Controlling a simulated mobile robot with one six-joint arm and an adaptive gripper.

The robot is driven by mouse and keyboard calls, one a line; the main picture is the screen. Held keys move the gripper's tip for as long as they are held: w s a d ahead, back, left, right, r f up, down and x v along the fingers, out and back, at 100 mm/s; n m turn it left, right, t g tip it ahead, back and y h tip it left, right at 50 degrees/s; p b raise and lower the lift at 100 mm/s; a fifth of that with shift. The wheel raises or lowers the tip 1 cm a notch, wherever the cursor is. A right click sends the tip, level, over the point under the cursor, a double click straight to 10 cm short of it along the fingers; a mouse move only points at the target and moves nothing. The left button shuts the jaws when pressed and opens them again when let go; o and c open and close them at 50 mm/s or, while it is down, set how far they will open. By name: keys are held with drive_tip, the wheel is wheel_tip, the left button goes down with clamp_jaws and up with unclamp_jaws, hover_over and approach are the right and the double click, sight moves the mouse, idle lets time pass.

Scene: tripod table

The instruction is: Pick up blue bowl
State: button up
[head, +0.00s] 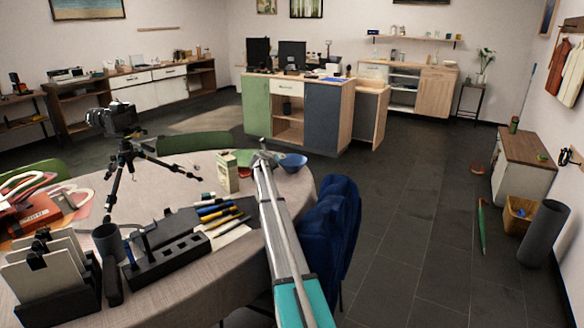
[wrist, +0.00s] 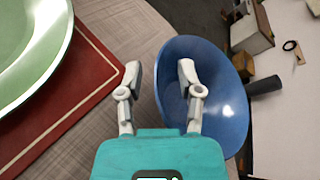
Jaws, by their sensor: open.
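The blue bowl (head: 293,163) stands near the far right edge of the round table in the head view. It also shows large in the wrist view (wrist: 222,95), right of centre, with its hollow side in view. My gripper (wrist: 160,73) is open, with two pale fingers apart. In the wrist view the right finger overlaps the bowl's inside and the left finger is outside it, so the near rim lies between them. I cannot tell whether either finger touches the bowl. In the head view my gripper (head: 264,153) is just left of the bowl.
A green plate (wrist: 25,50) on a red mat (wrist: 85,85) lies left of my gripper. A carton (head: 228,173), pens and a black organizer (head: 165,258) stand on the table (head: 185,300). A blue-draped chair (head: 330,225) is beside it. Open floor lies to the right.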

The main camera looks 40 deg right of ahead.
drive_tip(key=shift+c, duration=0.3)
clamp_jaws()
drive_tip(key=shift+r, duration=0.2)
drive_tip(key=shift+r+p, duration=0.75)
drive_tip(key=shift+p, duration=0.2)
drive_tip(key=s+d+r+p, duration=0.2)
drive_tip(key=s+r+p, duration=0.3)
drive_tip(key=s, duration=0.1)
drive_tip(key=s+d+r+p, duration=0.3)
drive_tip(key=s+r+p, duration=0.3)
drive_tip(key=shift+s+d, duration=0.35)
drive_tip(key=shift+s, duration=0.05)
